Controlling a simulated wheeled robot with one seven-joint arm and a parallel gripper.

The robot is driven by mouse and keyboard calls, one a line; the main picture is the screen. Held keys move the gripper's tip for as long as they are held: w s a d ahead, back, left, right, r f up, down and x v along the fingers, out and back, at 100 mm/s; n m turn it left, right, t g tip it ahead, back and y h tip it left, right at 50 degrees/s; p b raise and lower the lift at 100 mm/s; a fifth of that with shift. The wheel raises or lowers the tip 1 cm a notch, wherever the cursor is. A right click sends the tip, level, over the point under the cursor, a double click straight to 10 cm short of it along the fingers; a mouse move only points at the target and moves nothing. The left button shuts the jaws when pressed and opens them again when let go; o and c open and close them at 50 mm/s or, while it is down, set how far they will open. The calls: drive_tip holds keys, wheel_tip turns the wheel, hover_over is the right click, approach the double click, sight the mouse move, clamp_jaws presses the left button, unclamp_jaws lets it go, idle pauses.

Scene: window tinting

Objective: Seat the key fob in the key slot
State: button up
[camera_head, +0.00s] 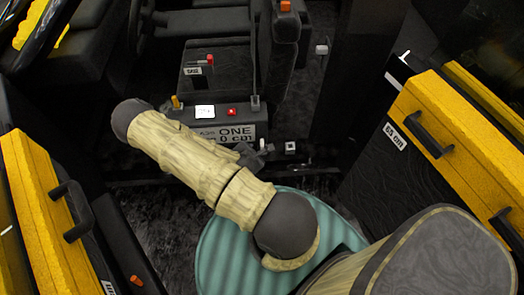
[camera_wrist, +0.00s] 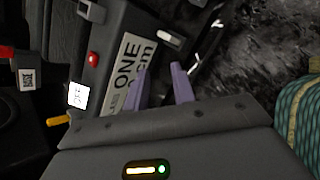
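I cannot tell for sure which item is the key fob or which opening is the key slot. A small dark piece with a red end (camera_head: 210,60) and a pale printed tag (camera_head: 193,71) stands on the dark surface behind the console. In the wrist view, a similar piece with a square printed code (camera_wrist: 27,78) is at the left edge. The dark console (camera_head: 183,119) carries a white square label, a red button (camera_head: 231,111) and a "ONE" plate (camera_wrist: 134,62). My gripper (camera_wrist: 162,88) has two purple fingers apart, nothing visible between them, in front of the plate.
A yellow-orange lever (camera_head: 176,102) stands at the console's left end. A small box with a white square (camera_head: 291,147) sits low to its right. Yellow-trimmed door panels with black handles (camera_head: 428,135) flank both sides. Dark carpet (camera_head: 160,235) lies below the console.

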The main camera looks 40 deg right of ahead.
drive_tip(key=s+d+f+n+t+b, duration=0.2)
drive_tip(key=f+n, duration=0.4)
drive_tip(key=n, duration=0.5)
drive_tip(key=shift+d+f+t+b, duration=0.35)
drive_tip(key=shift+d+t+b, duration=0.45)
drive_tip(key=shift+d, duration=0.35)
